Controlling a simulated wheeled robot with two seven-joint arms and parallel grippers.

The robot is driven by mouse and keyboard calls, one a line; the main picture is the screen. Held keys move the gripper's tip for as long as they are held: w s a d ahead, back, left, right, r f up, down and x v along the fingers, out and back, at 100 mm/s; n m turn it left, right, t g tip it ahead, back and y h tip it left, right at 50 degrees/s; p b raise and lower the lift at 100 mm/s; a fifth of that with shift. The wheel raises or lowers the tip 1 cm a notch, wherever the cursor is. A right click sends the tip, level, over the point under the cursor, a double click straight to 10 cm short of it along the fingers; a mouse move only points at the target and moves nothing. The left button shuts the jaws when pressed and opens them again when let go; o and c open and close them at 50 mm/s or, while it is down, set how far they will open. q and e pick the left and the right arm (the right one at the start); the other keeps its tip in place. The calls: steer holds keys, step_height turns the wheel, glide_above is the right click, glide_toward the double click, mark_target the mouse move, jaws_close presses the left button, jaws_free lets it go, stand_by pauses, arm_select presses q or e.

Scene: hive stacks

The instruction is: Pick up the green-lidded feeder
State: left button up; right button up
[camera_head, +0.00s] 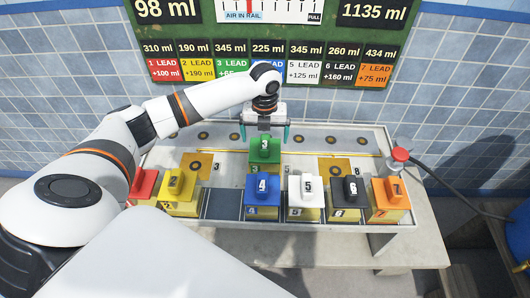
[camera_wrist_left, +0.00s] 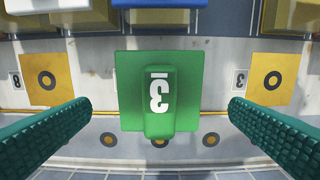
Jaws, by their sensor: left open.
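The green-lidded feeder (camera_head: 264,152), marked 3, stands behind the blue-lidded feeder on the tray. My left gripper (camera_head: 265,138) hangs above it, open, with one teal finger on each side of the lid's raised block. In the left wrist view the green lid (camera_wrist_left: 130,75) lies centred between the two fingers (camera_wrist_left: 160,112), with clear gaps on both sides. The feeder's body is mostly hidden under its lid. My right gripper is not in view.
Along the tray's (camera_head: 407,228) front stand red (camera_head: 143,186), yellow (camera_head: 181,187), blue (camera_head: 262,189), white (camera_head: 307,190), black (camera_head: 349,191) and orange (camera_head: 391,194) lidded feeders. A red button (camera_head: 400,154) sits at the right. A board (camera_head: 270,35) with volume readings hangs behind.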

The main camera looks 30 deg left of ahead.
mark_target(265, 156)
arm_select(q)
steer(key=shift+w+f, duration=0.1)
steer(key=shift+f, duration=0.75)
step_height(265, 156, down, 5)
steer(key=shift+c, duration=0.3)
